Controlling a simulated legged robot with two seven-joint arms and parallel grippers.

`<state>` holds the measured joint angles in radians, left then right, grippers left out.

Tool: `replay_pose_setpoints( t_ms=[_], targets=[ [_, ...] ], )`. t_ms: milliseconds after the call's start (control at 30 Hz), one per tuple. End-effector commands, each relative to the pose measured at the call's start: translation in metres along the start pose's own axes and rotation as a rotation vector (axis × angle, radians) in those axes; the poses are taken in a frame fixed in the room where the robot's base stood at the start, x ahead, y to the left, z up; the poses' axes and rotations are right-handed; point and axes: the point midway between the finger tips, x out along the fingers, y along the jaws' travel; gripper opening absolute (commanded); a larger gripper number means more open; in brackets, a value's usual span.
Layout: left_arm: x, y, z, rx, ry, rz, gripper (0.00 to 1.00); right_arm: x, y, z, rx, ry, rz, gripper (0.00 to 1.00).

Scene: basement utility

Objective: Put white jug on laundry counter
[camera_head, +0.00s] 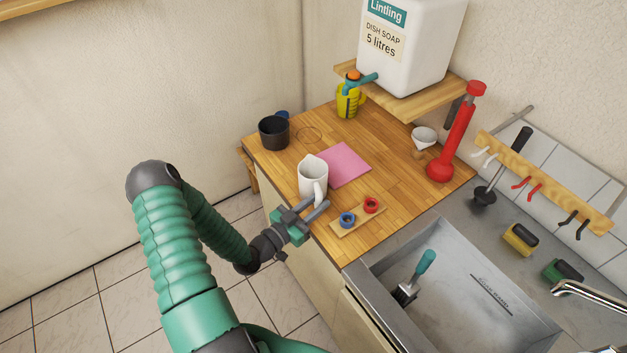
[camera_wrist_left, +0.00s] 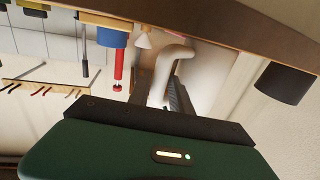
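The white jug (camera_head: 311,176) stands upright on the wooden counter (camera_head: 392,174) near its front edge, its handle facing my left gripper. My left gripper (camera_head: 320,204) is at the handle, with its fingers spread and one on either side of it. The handle (camera_wrist_left: 162,72) also shows between the dark fingers in the left wrist view, which is upside down. I cannot tell whether a finger touches it. My right gripper is in neither view.
A pink cloth (camera_head: 344,165) lies beside the jug. A board with blue and red rings (camera_head: 357,220) lies right of the gripper. A black pot (camera_head: 273,133) stands behind left. A metal sink (camera_head: 450,300) is at right, and a red bottle-like tool (camera_head: 456,140) stands by the wall.

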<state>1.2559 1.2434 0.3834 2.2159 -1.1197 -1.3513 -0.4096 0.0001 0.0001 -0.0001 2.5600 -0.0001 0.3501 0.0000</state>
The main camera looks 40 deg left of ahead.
Motion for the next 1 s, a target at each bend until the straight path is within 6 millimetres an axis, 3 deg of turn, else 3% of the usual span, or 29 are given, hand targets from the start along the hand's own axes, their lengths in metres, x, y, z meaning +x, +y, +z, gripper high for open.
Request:
replay_pose_setpoints(
  t_ms=[100, 233, 467, 667, 1000],
  targets=[
    [0.023, 0.002, -0.004, -0.001, 0.001, 0.001, 0.25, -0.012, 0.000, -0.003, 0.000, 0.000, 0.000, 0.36],
    [0.040, 0.001, -0.001, 0.001, 0.000, 0.001, 0.25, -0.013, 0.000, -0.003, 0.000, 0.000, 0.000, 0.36],
    [0.041, 0.002, -0.001, 0.001, 0.000, 0.000, 0.24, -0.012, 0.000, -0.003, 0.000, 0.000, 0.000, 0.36],
    [0.041, 0.002, -0.001, 0.001, 0.000, 0.000, 0.00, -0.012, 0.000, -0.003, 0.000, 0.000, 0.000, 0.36],
    [0.041, 0.001, 0.000, 0.000, 0.000, 0.000, 0.00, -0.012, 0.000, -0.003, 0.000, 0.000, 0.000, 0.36]
  ],
)
